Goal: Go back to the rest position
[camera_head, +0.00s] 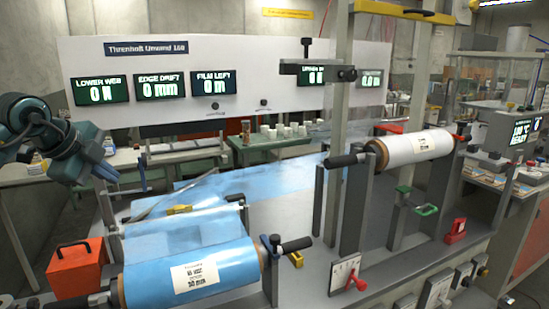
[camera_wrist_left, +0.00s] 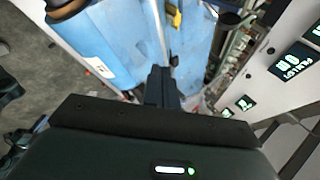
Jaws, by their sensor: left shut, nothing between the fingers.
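My left arm comes in from the left in the head view, and its gripper (camera_head: 106,173) hangs in the air at the left end of the film machine, clear of the blue film roll (camera_head: 190,275). In the left wrist view the fingers of my left gripper (camera_wrist_left: 161,82) are together with nothing between them. Blue film (camera_head: 235,185) lies across the machine bed behind the roll, and it also shows beyond the fingers in the wrist view (camera_wrist_left: 118,40). My right gripper is not in view.
A white roll (camera_head: 415,147) sits at the right between uprights. An orange box (camera_head: 76,268) stands at the lower left. A white panel with green-lit displays (camera_head: 160,88) stands behind. A green-topped table (camera_head: 270,145) holds several white cups. A red-handled lever (camera_head: 348,278) is at the front.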

